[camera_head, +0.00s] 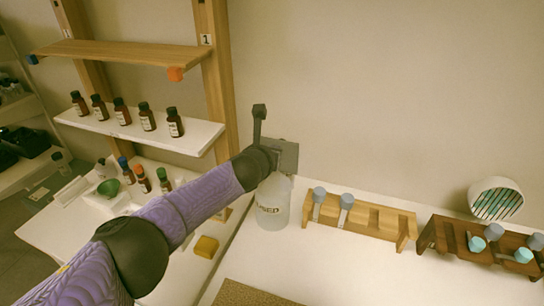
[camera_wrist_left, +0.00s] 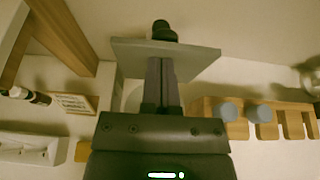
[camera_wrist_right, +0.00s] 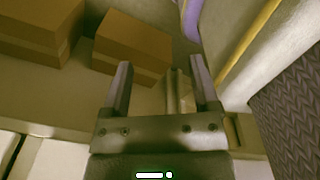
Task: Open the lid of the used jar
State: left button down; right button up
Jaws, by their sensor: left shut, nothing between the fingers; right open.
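The used jar (camera_head: 272,205) is a pale, translucent round jar with a "USED" label, upright on the white counter just left of the wooden rack. My left arm reaches to its top in the head view and hides part of it. In the left wrist view my left gripper (camera_wrist_left: 162,65) is shut and empty, its fingers overlapping a grey square plate (camera_wrist_left: 197,59) with a black knob (camera_wrist_left: 163,30). I cannot tell whether this plate is the lid or whether it rests on the jar. My right gripper (camera_wrist_right: 158,66) is open and empty, away from the jar.
A light wooden rack (camera_head: 386,223) with two grey-capped vials stands right of the jar, and a dark rack (camera_head: 440,238) farther right. Brown bottles (camera_head: 147,117) line the left shelf. A yellow block (camera_head: 206,246) lies left. Boxes (camera_wrist_right: 134,42) lie beyond my right gripper.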

jog(key=shift+w+d+f+b, duration=0.15)
jog(key=shift+f+b, duration=1.05)
jog(key=shift+f, duration=0.25)
